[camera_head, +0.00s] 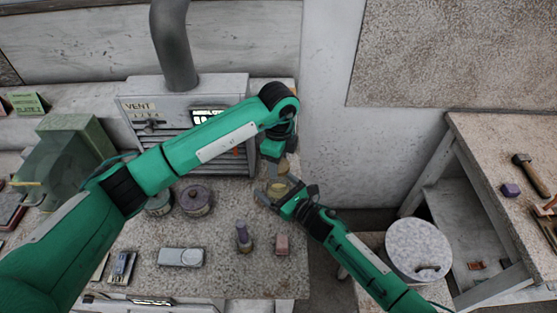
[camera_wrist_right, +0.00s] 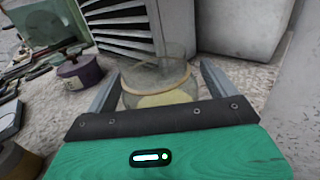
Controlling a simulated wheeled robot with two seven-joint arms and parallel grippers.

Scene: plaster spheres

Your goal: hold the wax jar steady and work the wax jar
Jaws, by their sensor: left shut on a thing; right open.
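The wax jar (camera_head: 279,186) is a clear jar with yellowish wax, near the right edge of the bench. It also shows in the right wrist view (camera_wrist_right: 160,88), with a tan band around its rim and pale wax inside. My left gripper (camera_head: 273,163) comes down from above and is shut on the jar; its contact is partly hidden. My right gripper (camera_head: 285,193) comes from the lower right. It is open, with one finger on each side of the jar in the right wrist view (camera_wrist_right: 160,90).
A vent box (camera_head: 140,118) with a grey pipe stands behind. A purple lidded pot (camera_head: 195,200), a purple-topped bottle (camera_head: 244,238), a pink block (camera_head: 282,244) and a grey device (camera_head: 181,257) lie on the bench (camera_head: 215,235). A white round-topped bin (camera_head: 418,248) stands right.

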